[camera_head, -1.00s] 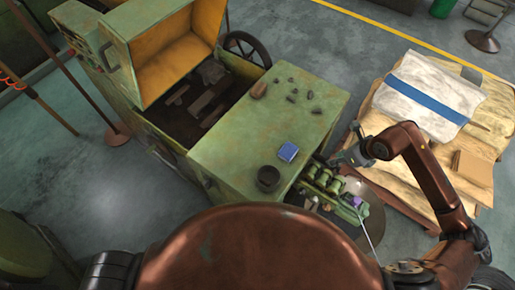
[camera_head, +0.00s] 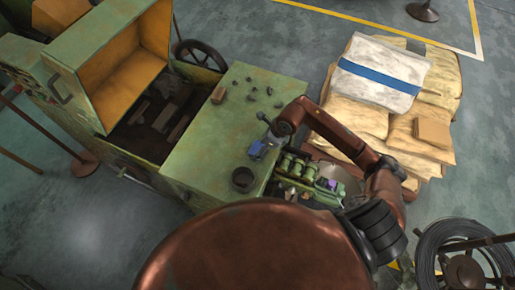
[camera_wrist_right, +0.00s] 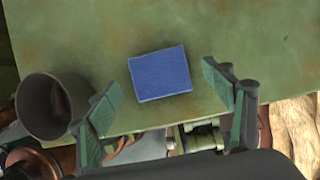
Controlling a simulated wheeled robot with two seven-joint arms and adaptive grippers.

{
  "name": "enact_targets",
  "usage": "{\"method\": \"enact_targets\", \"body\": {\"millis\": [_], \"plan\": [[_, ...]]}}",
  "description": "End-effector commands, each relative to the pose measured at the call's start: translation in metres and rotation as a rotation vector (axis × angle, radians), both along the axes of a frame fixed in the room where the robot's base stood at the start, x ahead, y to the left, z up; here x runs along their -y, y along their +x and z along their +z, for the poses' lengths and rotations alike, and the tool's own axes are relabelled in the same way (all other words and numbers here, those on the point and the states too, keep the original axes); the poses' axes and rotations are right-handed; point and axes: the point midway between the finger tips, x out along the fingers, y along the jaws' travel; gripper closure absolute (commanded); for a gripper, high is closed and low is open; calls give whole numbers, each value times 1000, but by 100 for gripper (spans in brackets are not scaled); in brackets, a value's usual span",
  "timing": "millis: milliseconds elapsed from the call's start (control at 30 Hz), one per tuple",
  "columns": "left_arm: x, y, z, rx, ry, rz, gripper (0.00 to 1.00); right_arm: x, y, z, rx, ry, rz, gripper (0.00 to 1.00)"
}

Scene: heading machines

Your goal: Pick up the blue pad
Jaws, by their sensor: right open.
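The blue pad (camera_head: 257,150) lies flat on the green machine top (camera_head: 213,150), next to a dark round cup (camera_head: 242,179). My right gripper (camera_head: 266,140) is over the pad and partly covers it in the head view. In the right wrist view the pad (camera_wrist_right: 160,74) shows whole, as a blue square slightly turned. The open fingers of the right gripper (camera_wrist_right: 164,86) stand to either side of it, with gaps on both sides. Nothing is between the fingers in their grip. My left gripper is not in view.
The cup (camera_wrist_right: 50,105) stands just left of the left finger in the wrist view. Small dark pieces (camera_head: 268,91) lie farther back on the green top. Green machine parts (camera_head: 297,168) are beside its right edge. Stacked paper sacks (camera_head: 360,115) lie to the right.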

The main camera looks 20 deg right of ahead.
Motion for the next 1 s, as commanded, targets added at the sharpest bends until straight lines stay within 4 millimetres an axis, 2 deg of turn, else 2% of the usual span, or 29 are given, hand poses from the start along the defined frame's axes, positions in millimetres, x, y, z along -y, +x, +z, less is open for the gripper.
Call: {"method": "enact_targets", "body": {"millis": [133,367,1000], "plan": [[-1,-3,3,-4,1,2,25,-4,4,-12,-1,1,0,25],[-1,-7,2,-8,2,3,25,-4,4,-14,1,-1,1,25],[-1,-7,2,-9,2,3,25,-3,4,-14,1,-1,1,69]]}}
